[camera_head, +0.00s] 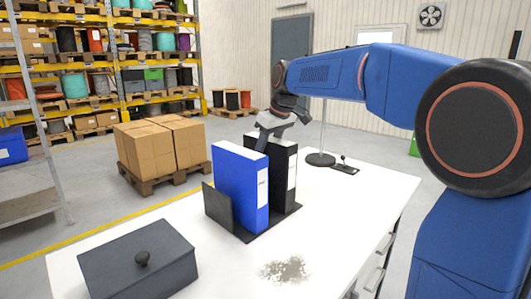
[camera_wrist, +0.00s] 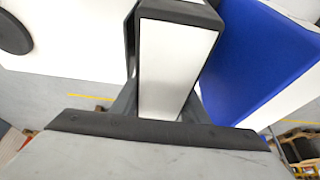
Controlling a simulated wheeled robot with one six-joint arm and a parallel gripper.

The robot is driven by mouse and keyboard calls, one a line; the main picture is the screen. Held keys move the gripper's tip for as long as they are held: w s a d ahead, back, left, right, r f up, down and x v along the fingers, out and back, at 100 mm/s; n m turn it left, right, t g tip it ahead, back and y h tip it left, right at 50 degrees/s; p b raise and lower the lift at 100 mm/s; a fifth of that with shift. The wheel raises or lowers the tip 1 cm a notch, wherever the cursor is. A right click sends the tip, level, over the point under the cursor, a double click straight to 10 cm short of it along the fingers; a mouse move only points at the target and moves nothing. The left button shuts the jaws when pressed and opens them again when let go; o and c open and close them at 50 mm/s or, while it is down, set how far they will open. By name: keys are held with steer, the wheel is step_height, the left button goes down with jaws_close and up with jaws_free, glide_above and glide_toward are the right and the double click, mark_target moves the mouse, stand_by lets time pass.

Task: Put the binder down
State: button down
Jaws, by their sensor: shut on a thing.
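My gripper (camera_head: 271,130) is shut on a black binder (camera_head: 284,172) from above. In the wrist view, the fingers (camera_wrist: 160,106) lie on both sides of this binder, whose white face (camera_wrist: 173,70) shows between them. The binder is upright in a dark desk file holder (camera_head: 218,208), to the right of a blue binder (camera_head: 241,187). The blue binder also shows close by in the wrist view (camera_wrist: 258,60). I cannot tell whether the black binder's bottom touches the holder's base.
The holder stands on a white table (camera_head: 335,215). A dark lidded box (camera_head: 140,262) is at the front left, a patch of grey debris (camera_head: 285,269) at the front. A stand with a round base (camera_head: 320,159) is behind. The table right of the holder is clear.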

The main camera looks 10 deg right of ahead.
steer(key=shift+f, duration=0.1)
steer(key=c, duration=1)
jaws_free()
steer(key=shift+c, duration=0.2)
steer(key=v, duration=1.2)
